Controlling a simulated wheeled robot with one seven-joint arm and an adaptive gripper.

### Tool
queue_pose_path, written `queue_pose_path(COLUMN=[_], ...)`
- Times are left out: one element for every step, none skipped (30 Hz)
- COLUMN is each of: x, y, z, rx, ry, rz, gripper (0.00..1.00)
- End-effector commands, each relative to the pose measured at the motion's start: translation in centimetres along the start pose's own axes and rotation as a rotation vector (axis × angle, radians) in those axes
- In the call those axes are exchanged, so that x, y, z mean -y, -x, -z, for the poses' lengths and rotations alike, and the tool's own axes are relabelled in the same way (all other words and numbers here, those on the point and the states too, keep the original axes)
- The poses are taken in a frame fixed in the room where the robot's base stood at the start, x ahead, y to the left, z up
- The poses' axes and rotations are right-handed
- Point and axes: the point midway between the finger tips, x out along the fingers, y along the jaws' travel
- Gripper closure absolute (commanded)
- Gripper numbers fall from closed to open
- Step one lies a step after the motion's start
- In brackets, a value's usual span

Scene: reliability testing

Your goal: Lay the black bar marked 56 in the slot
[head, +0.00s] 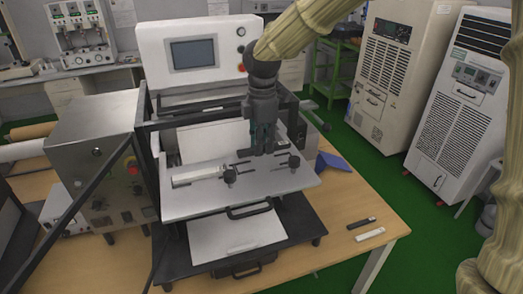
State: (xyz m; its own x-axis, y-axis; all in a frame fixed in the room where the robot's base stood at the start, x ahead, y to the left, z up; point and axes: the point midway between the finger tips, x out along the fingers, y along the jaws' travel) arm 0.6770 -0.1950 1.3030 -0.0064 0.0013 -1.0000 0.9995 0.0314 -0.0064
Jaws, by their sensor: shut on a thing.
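My gripper (263,148) points down over the right half of the machine's grey plate (250,190). It is shut on a dark thing, which blends with the dark fingers; I cannot tell its shape or any marking. A black bar (361,223) lies on the wooden table at the right, apart from the gripper, with a lighter end. Its number is not readable. A pale bar (370,234) lies beside it. On the plate, a whitish strip (198,174) sits at the left and black clamp knobs (230,175) stand below the gripper. The slot is not clearly visible.
The machine's dark frame (151,155) and its screen panel (193,53) stand around and behind the plate. A steel control box (100,165) is at the left. A blue object (334,161) lies right of the plate.

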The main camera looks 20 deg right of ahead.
Motion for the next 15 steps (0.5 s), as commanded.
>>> queue_pose_path(x=[0.1,0.1,0.1,0.1,0.1,0.1,0.1,0.1,0.0,0.0,0.0,0.0,0.0,0.0,0.0], y=[-0.3,-0.5,-0.9,-1.3,-1.7,-2.2,-2.5,-2.8,-3.1,-3.3,-3.5,-3.6,-3.7,-3.7,-3.7], z=[0.0,0.0,0.0,0.0,0.0,0.0,0.0,0.0,0.1,0.1,0.1,0.1,0.1,0.1,0.1], rx=[0.001,0.001,0.001,0.001,0.002,0.002,0.002,0.002,0.002,0.001,0.001,0.001,0.001,0.000,0.000], ry=[0.000,0.000,0.001,0.001,0.001,0.001,0.002,0.002,0.003,0.003,0.003,0.003,0.003,0.003,0.003], rz=[0.002,0.003,0.004,0.003,0.004,0.003,0.003,0.003,0.002,0.001,0.001,0.001,0.000,0.000,0.000], gripper=[1.00,1.00,1.00,1.00,1.00,1.00,1.00,1.00,1.00,1.00,1.00,1.00,1.00,1.00,1.00])
